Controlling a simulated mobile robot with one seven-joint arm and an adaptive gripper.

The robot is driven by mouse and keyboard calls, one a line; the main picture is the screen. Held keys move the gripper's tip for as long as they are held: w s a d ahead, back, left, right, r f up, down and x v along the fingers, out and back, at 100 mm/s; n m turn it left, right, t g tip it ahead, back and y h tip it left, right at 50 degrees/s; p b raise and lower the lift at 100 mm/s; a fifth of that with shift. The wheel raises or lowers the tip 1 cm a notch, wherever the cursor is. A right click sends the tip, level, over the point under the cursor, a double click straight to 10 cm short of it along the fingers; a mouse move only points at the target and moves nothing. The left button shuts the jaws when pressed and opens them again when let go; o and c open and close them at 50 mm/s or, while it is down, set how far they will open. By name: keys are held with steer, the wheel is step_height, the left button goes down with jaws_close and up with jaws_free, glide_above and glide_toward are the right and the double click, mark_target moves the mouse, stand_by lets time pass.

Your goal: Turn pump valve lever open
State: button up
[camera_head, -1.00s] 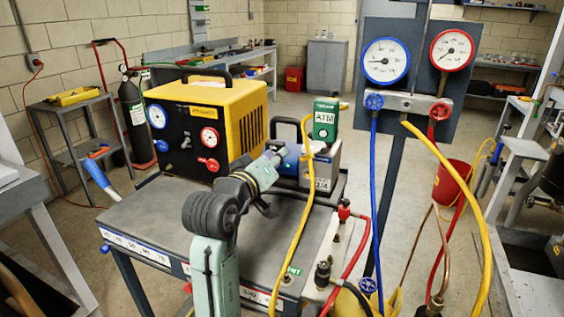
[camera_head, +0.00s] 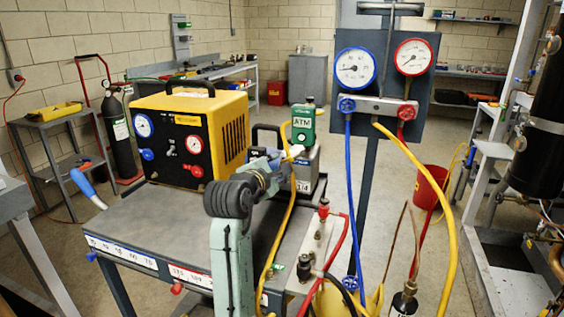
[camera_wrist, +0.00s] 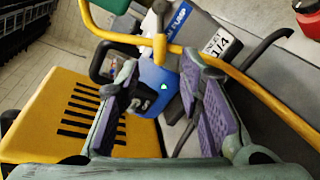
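The vacuum pump (camera_head: 307,170) is a grey and blue unit on the cart top. In the wrist view its blue face (camera_wrist: 152,80) shows a small green light, and its grey body (camera_wrist: 205,35) carries a 1/4 label. I cannot clearly pick out the valve lever; my gripper and a yellow hose cover part of the pump. My gripper (camera_head: 276,166) is at the pump's near left side. In the wrist view my gripper (camera_wrist: 160,112) has its purple-padded fingers wide apart, with nothing held between them.
The yellow hose (camera_wrist: 245,78) crosses just past my fingers. The yellow machine (camera_head: 190,130) stands left of the pump. A manifold with blue and red gauges (camera_head: 380,105) stands at right. The cart's front top (camera_head: 150,220) is bare.

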mark_target(293, 158)
steer(key=p+x, duration=0.1)
steer(key=x, duration=0.5)
jaws_close()
stand_by(0.4)
stand_by(0.4)
